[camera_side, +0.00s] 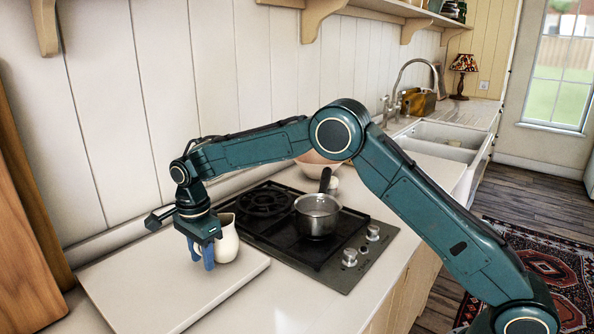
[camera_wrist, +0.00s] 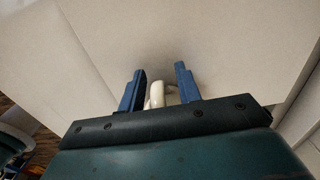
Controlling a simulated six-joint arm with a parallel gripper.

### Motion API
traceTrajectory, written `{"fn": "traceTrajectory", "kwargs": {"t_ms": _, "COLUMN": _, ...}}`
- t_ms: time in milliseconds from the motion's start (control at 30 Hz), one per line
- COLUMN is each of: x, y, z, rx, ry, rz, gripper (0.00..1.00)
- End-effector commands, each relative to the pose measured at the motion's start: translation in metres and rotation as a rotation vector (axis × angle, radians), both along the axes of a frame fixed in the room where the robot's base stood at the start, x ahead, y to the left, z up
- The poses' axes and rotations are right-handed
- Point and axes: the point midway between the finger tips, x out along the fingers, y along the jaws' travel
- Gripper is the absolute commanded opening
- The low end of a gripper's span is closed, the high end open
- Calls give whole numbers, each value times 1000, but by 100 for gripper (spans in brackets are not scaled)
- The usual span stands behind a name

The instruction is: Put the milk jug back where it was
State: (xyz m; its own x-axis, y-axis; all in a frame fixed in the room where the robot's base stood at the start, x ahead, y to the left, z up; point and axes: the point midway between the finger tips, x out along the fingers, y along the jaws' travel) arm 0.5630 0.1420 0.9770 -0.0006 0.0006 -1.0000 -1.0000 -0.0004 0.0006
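The milk jug (camera_side: 228,243) is cream white and stands upright on the pale board, beside the stove's left edge. My gripper (camera_side: 208,260) is low over the board with its blue fingers pointing down, just left of the jug and partly in front of it. In the wrist view, the fingers of my gripper (camera_wrist: 160,80) stand apart, with a white curved part of the jug, apparently its handle (camera_wrist: 157,95), between them. I see no clear grip on it. The rest of the jug is hidden by the gripper body there.
The pale board (camera_side: 150,292) has clear room left and in front of the jug. A black stove (camera_side: 285,245) with a steel saucepan (camera_side: 317,214) is close on the right. A pinkish bowl (camera_side: 318,163) stands behind. The panelled wall is close behind the board.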

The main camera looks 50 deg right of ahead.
Motion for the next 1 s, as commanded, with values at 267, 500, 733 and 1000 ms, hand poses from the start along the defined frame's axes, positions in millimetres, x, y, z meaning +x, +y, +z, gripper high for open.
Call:
{"fn": "traceTrajectory", "kwargs": {"t_ms": 267, "x": 0, "y": 0, "z": 1, "rx": 0, "ry": -1, "rz": 0, "gripper": 33}}
{"fn": "traceTrajectory", "kwargs": {"t_ms": 500, "x": 1, "y": 0, "z": 12, "rx": 1, "ry": -3, "rz": 0, "gripper": 33}}
{"fn": "traceTrajectory", "kwargs": {"t_ms": 733, "x": 1, "y": 0, "z": 40, "rx": 1, "ry": -4, "rz": 0, "gripper": 33}}
{"fn": "traceTrajectory", "kwargs": {"t_ms": 1000, "x": 1, "y": 0, "z": 84, "rx": 1, "ry": -5, "rz": 0, "gripper": 33}}
